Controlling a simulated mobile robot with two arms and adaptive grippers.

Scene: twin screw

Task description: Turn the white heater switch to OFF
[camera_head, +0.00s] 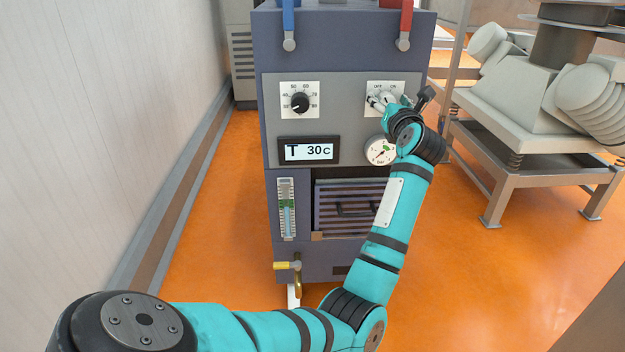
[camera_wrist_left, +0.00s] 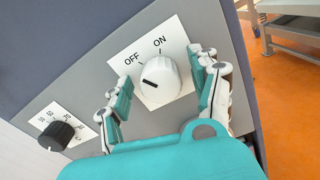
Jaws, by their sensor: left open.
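The white heater switch (camera_wrist_left: 161,79) is a round knob on a white plate marked OFF and ON in the left wrist view. Its short black mark lies on the left of its face, pointing roughly to the OFF side. My left gripper (camera_wrist_left: 161,67) is open, with one finger on each side of the knob. A gap shows by the left finger; I cannot tell whether the right finger touches. In the head view my left gripper (camera_head: 386,103) is at the switch plate (camera_head: 372,87) and partly hides the knob. My right gripper is not in view.
The grey cabinet panel also bears a black temperature knob (camera_head: 300,103), a display reading 30 C (camera_head: 309,151) and a round gauge (camera_head: 380,151), partly hidden by my arm. Red (camera_head: 404,25) and blue (camera_head: 289,25) handles are above. A metal-framed machine (camera_head: 550,90) stands right.

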